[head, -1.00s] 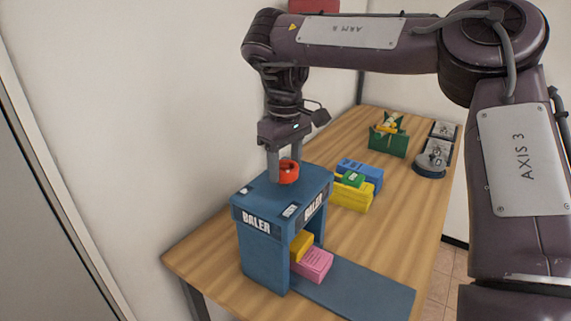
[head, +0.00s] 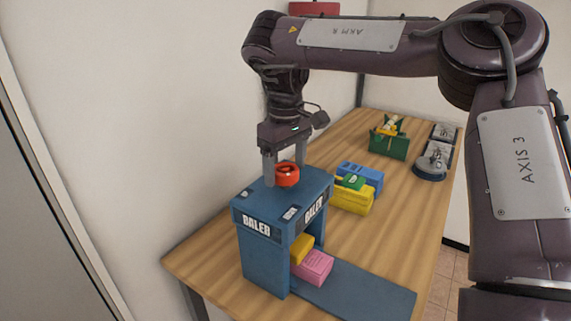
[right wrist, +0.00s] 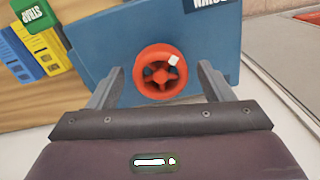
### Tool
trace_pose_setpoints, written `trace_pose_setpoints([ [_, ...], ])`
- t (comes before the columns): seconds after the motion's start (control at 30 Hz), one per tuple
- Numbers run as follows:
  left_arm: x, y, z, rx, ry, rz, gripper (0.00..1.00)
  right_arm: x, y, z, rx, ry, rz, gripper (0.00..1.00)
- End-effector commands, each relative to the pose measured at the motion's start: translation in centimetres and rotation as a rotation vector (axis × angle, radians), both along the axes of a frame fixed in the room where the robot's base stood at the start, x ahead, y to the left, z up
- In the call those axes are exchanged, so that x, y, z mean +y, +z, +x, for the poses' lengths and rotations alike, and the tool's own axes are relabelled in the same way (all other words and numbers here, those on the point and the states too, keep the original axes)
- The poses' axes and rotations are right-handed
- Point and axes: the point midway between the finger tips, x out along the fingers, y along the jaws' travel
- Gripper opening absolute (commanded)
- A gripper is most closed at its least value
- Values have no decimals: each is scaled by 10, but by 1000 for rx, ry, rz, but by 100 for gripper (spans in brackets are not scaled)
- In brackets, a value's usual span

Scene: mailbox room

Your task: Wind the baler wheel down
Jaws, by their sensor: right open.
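The blue baler (head: 262,235) stands on the near end of the wooden table. Its red wheel (head: 287,175) is on top; in the right wrist view the wheel (right wrist: 160,72) shows its spokes and a small white knob (right wrist: 174,61) at its upper right. My right gripper (head: 285,172) is open above the baler, with one finger on each side of the wheel. In the right wrist view my right gripper (right wrist: 160,85) shows gaps between both fingers and the wheel rim. A pink block (head: 313,267) and a yellow block (head: 301,247) are in the baler's opening. My left gripper is not in view.
Blue and yellow packs (head: 352,197) with a green strap box (head: 352,182) lie behind the baler. A green box (head: 389,146) and dark round device (head: 431,166) stand farther back. A blue board (head: 365,297) extends from the baler's front. The wall is close at left.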

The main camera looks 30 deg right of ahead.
Motion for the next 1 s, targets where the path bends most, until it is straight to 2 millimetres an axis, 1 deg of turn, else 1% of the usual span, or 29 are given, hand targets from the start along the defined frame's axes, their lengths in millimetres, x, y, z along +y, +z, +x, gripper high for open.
trace_pose_setpoints([
  [0.17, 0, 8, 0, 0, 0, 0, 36, 0, 9, 0, 1, 0, 0, 74],
  [0.27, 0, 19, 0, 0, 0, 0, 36, 0, 22, 0, 0, 0, 1, 74],
  [0.5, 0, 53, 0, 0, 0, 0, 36, 0, 58, 0, 0, 1, 0, 74],
  [0.63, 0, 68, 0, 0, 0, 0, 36, 0, 73, 0, 0, 0, 0, 74],
  [0.77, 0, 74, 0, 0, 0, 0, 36, 0, 79, 0, -1, 0, 0, 74],
  [1.0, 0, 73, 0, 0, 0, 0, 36, 0, 78, 0, -1, 0, 0, 74],
])
